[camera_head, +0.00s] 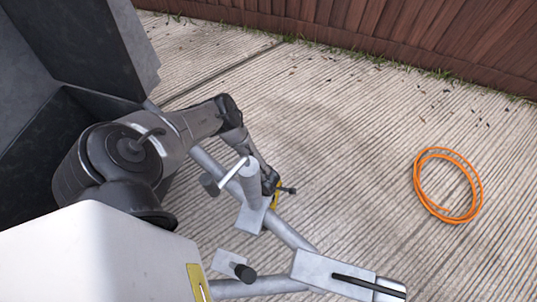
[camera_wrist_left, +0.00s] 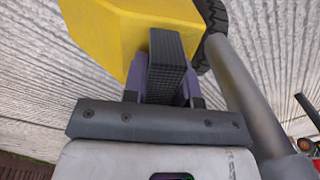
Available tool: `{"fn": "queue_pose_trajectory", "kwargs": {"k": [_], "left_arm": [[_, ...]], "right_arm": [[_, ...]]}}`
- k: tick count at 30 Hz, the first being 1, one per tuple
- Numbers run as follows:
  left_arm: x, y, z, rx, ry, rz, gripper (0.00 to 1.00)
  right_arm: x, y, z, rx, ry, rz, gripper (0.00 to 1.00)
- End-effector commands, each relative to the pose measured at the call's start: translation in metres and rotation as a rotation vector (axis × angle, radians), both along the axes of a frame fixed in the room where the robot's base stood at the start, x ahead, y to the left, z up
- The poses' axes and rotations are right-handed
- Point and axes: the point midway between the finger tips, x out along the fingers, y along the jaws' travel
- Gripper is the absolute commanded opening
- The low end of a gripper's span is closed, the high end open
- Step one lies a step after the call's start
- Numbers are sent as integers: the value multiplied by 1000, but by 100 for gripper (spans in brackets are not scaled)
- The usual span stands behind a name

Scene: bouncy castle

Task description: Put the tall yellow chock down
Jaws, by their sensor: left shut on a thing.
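The tall yellow chock (camera_wrist_left: 125,28) fills the upper left of the left wrist view. My right gripper is not in view.
The grey tube frame (camera_head: 288,234) stands close in front of my left gripper. A black wheel (camera_wrist_left: 213,15) and a grey tube (camera_wrist_left: 238,95) are right beside the chock. An orange hose coil (camera_head: 419,185) lies at right. Ribbed concrete between is clear; a wooden fence (camera_head: 400,25) runs behind.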

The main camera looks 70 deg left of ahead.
Motion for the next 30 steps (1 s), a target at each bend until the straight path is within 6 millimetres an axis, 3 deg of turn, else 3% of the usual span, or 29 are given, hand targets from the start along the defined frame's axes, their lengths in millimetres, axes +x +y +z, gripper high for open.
{"fn": "queue_pose_trajectory", "kwargs": {"k": [9, 20, 30], "left_arm": [[-6, 2, -54, 0, -1, -58, 0], [-6, 2, -74, 0, 0, -55, 0], [-6, 2, -109, 0, 0, -54, 0]], "right_arm": [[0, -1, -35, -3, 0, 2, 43], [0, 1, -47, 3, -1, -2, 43], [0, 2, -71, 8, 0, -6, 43]]}}
